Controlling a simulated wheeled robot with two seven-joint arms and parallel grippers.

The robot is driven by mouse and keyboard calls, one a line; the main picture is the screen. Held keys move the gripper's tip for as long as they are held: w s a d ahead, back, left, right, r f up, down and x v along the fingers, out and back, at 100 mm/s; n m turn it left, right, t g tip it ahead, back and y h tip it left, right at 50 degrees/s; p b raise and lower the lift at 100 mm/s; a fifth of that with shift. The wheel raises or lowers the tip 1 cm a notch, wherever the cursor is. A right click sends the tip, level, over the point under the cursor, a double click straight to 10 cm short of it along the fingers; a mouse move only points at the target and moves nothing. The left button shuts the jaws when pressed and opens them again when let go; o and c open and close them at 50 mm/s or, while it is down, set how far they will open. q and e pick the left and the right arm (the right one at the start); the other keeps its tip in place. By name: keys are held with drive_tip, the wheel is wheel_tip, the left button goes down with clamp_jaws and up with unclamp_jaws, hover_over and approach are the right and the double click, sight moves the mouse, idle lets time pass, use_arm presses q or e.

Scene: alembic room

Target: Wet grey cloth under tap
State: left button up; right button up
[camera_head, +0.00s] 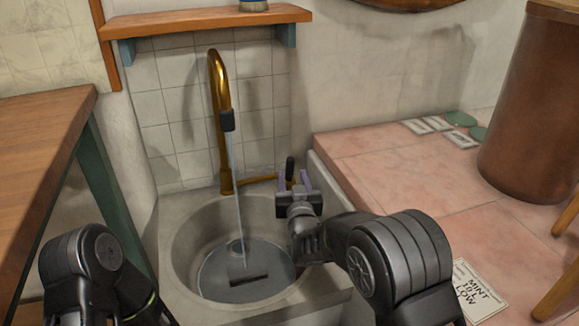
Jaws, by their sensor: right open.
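The brass tap (222,110) stands at the back of the round stone sink (180,232). A thin stream of water (236,190) falls from its dark spout into the basin. Grey water (225,287) lies in the bottom, with a dark slot-like shape in it. I cannot make out a grey cloth. My right gripper (292,180) is open at the sink's back right edge, its fingers on either side of the tap's black lever (290,167). I cannot tell if they touch it. My left arm shows at the lower left, but its gripper does not.
A wooden table (45,125) stands at the left. A wooden shelf (205,20) hangs above the tap. To the right is a pink tiled surface (420,180) with a brown barrel (530,110), small cards at the back and a label sheet (480,290) near the front.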

sight(290, 169)
drive_tip(key=w, duration=0.6)
drive_tip(key=shift+a, duration=0.4)
drive_tip(key=shift+c, duration=0.4)
clamp_jaws()
idle(0.6)
